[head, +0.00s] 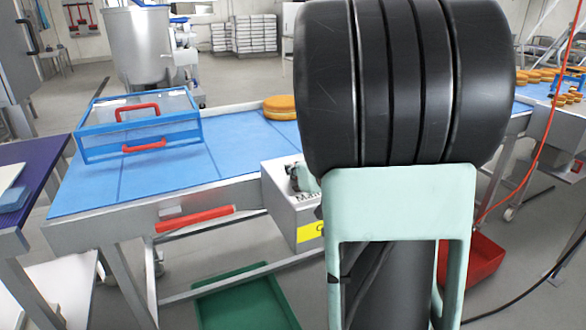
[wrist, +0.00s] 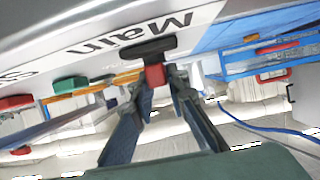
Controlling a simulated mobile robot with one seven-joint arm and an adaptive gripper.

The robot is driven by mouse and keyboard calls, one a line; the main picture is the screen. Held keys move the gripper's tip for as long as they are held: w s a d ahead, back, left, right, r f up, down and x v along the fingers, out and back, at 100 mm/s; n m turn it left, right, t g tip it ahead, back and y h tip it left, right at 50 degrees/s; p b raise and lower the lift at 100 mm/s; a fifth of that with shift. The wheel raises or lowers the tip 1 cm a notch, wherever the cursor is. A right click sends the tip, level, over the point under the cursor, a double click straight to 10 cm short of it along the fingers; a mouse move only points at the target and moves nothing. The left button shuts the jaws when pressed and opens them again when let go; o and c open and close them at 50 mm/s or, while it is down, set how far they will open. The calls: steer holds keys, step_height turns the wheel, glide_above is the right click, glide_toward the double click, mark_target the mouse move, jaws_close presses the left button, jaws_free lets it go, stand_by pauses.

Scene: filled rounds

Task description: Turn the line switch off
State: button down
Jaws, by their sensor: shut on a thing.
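The line switch sits on a grey metal box (head: 290,212) on the front side of the blue conveyor, with a label reading "Main". In the wrist view the label is upside down, and the switch shows as a black handle (wrist: 149,49) with a red part (wrist: 155,75). My gripper (wrist: 158,82) has its two dark fingers closed around the red part. In the head view my arm covers the right of the box and most of the gripper, so the handle's angle is hard to tell there.
A green button (wrist: 70,85) and a red button (wrist: 15,103) are near the switch. The blue conveyor (head: 80,192) carries a clear blue-framed cover (head: 103,135) and an orange-brown round (head: 279,107). A green tray (head: 245,305) and red bin (head: 484,262) are low down. A red cord hangs right.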

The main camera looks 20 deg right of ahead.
steer(key=shift+y, duration=0.3)
stand_by(0.4)
steer(key=c, duration=1.9)
jaws_free()
steer(key=shift+v, duration=3.75)
